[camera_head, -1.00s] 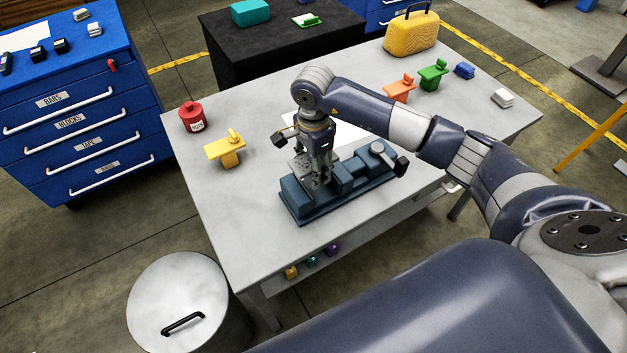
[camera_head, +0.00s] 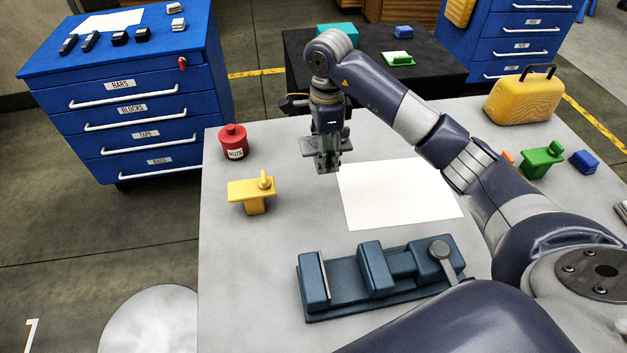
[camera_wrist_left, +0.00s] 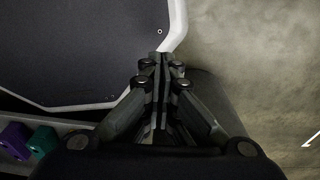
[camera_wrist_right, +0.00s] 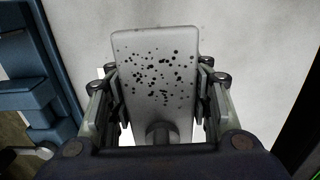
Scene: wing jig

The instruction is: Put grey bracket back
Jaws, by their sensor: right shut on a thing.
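The grey bracket (camera_head: 313,147) is held in my right gripper (camera_head: 328,167) above the grey table, beyond the blue vise. In the right wrist view its flat grey plate (camera_wrist_right: 153,75) with dark spots lies between the fingers of the right gripper (camera_wrist_right: 155,85), a round knob near its lower edge. The right gripper is shut on it. My left gripper (camera_wrist_left: 160,62) shows only in the left wrist view. Its fingers are together and hold nothing that I can see. The blue vise (camera_head: 375,277) stands empty on the table.
A yellow bracket (camera_head: 252,191) and a red nuts jar (camera_head: 234,144) stand at the table's left. A white sheet (camera_head: 400,195) lies mid-table. A green bracket (camera_head: 541,160), a blue block (camera_head: 584,162) and a yellow case (camera_head: 523,99) are at right. The front left tabletop is clear.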

